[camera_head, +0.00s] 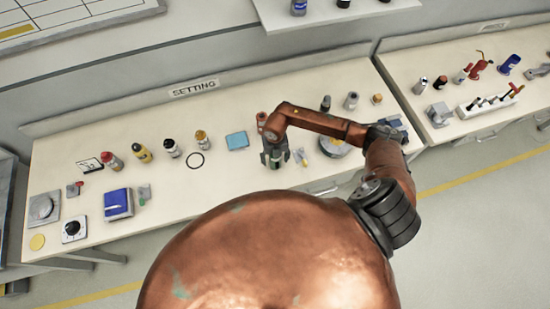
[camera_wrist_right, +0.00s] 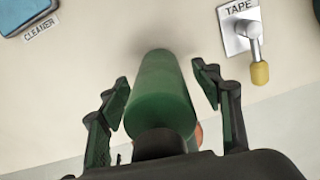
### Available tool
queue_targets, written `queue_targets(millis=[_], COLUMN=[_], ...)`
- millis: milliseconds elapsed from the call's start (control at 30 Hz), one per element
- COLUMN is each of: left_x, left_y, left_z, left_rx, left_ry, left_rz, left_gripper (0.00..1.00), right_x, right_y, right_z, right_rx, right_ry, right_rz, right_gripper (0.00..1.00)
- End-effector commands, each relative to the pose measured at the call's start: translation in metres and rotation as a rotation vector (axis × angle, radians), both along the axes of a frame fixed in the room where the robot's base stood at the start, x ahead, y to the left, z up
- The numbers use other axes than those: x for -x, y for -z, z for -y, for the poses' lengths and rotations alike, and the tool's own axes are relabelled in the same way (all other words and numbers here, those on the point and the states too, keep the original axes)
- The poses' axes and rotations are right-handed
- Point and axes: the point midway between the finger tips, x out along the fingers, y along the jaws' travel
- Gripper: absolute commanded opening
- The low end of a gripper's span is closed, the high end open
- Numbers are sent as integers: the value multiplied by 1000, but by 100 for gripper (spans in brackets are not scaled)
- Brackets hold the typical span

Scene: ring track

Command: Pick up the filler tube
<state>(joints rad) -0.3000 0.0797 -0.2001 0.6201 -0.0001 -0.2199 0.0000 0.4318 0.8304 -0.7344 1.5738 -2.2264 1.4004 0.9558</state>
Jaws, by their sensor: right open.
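A green cylinder, seemingly the filler tube (camera_wrist_right: 158,90), stands out between the fingers of my right gripper (camera_wrist_right: 162,82) in the right wrist view. The fingers are open on either side of it, with a visible gap at each side. In the head view my right gripper (camera_head: 275,157) points down over the front middle of the SETTING bench, with a bit of green showing between its fingers. The tube is mostly hidden there by the gripper. My left gripper is not in view.
On the bench (camera_head: 215,195), a blue CLEANER pad (camera_head: 237,141) lies left of the gripper. A TAPE plate (camera_wrist_right: 238,25) with a yellow-tipped lever is close on the right. Several bottles stand further left.

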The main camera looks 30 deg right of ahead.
Motion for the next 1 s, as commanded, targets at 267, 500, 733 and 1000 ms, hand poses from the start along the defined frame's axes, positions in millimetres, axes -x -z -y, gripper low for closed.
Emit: queue_targets(millis=[267,500,733,1000], left_x=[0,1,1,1], left_y=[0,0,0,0], left_z=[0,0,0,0], left_rx=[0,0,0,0], left_ry=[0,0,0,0], left_rz=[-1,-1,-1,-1], left_gripper=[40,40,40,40], right_x=[0,0,0,-1], right_y=[1,1,1,0], right_z=[0,0,0,0], right_rx=[0,0,0,-1], right_ry=[0,0,0,0], right_rz=[1,1,1,1], right_gripper=[56,39,23,7])
